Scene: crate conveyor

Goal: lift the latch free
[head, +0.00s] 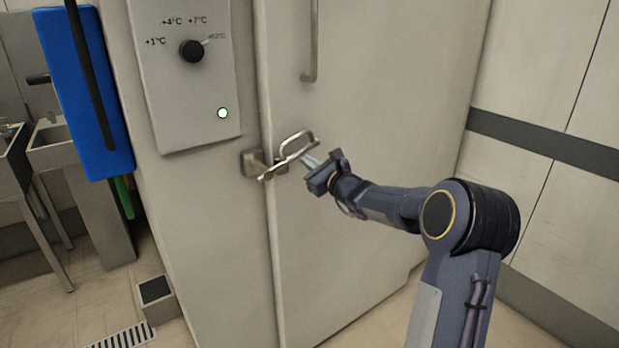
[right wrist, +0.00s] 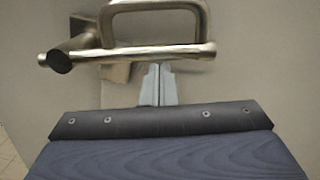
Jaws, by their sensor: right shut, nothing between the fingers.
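The metal latch (head: 297,146) is mounted across the seam between the cold-room door (head: 350,215) and its frame. It has a looped handle and a straight bar, and it also shows at the top of the right wrist view (right wrist: 150,50). My right gripper (head: 309,161) is at the right end of the latch. In the right wrist view its fingers (right wrist: 158,75) are together and empty, with their tips just below the latch bar. I cannot tell whether they touch the bar. My left gripper is not in view.
A control panel (head: 185,100) with a dial is left of the latch. A vertical door handle (head: 313,40) is above it. A blue board (head: 85,90) and sinks (head: 50,140) stand at the left. A small box (head: 155,291) is on the floor.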

